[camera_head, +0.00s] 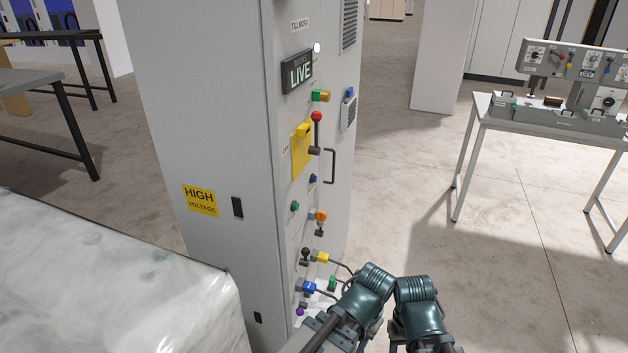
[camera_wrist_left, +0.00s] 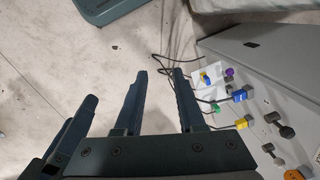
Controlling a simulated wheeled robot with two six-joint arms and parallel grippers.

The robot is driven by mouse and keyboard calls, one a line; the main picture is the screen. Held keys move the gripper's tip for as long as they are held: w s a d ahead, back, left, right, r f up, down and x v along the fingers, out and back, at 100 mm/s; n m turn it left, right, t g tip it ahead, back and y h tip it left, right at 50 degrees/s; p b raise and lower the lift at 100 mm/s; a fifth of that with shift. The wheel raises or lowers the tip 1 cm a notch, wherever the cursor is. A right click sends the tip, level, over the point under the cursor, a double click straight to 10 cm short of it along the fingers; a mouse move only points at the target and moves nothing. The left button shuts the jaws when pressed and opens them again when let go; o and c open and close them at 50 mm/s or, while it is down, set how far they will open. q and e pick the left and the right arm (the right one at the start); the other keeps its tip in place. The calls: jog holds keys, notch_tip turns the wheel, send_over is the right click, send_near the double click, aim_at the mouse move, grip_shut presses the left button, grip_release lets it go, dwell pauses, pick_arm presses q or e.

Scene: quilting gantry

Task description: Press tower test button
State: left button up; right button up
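A tall grey cabinet (camera_head: 190,110) fills the middle of the head view. Its narrow front carries a lit LIVE sign (camera_head: 299,71), a red-topped lever (camera_head: 316,118) on a yellow plate, and several coloured buttons and plugs. I cannot read which one is the tower test button. A green button (camera_head: 295,206) and a blue one (camera_head: 313,178) sit mid-height.
A white-covered block (camera_head: 110,275) stands at lower left. A table (camera_head: 478,108) with a control machine (camera_head: 575,65) is at right. Cables (camera_wrist_left: 165,58) run from the cabinet's lower plugs. The floor (camera_head: 500,270) right of the cabinet is open.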

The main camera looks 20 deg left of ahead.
pick_arm(q)
grip_shut()
dwell(1.5)
